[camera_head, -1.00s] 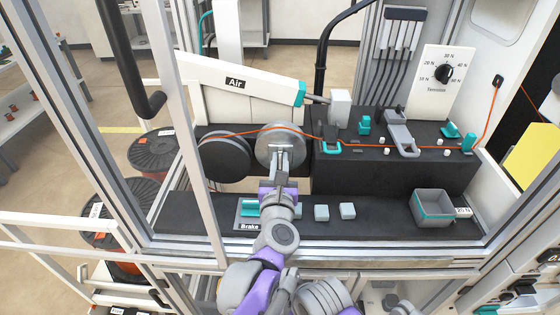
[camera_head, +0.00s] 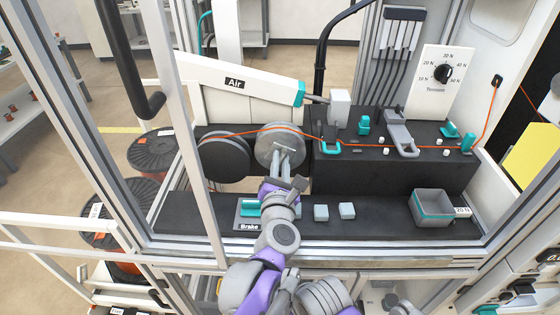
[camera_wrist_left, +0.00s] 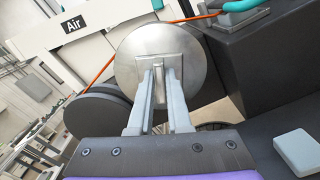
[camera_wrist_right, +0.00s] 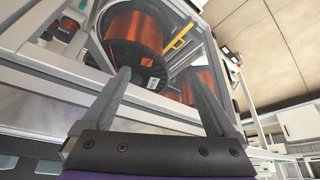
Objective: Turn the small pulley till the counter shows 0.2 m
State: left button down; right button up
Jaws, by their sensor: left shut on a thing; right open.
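The small pulley is a silver metal disc (camera_head: 267,138) with orange wire over its top. In the left wrist view its face (camera_wrist_left: 130,62) carries a raised grip bar (camera_wrist_left: 160,62). My left gripper (camera_head: 283,152) is shut on this bar, with a finger on either side in the left wrist view (camera_wrist_left: 159,78). My right gripper (camera_wrist_right: 155,76) is open and empty, before large copper wire spools (camera_wrist_right: 137,32).
A larger dark pulley (camera_head: 224,158) sits left of the silver one. The black bench carries grey blocks (camera_head: 347,210), a teal-rimmed bin (camera_head: 433,219) and a brake plate (camera_head: 249,225). Wire guides (camera_head: 331,145) and a tension dial (camera_head: 443,73) are to the right.

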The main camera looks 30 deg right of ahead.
pick_arm(q)
jog(key=m, duration=0.4)
jog(key=shift+d+f+m, duration=0.1)
jog(key=shift+m, duration=0.2)
jog(key=m, duration=0.3)
jog(key=shift+s+m, duration=0.1)
jog(key=shift+m, duration=0.3)
jog(key=m, duration=1.4)
jog(key=f+m+b, duration=0.1)
jog(key=m, duration=0.6)
jog(key=shift+a, duration=0.2)
jog(key=shift+m, duration=0.4)
jog(key=c, duration=0.9)
grip_release()
jog(key=shift+o, duration=0.2)
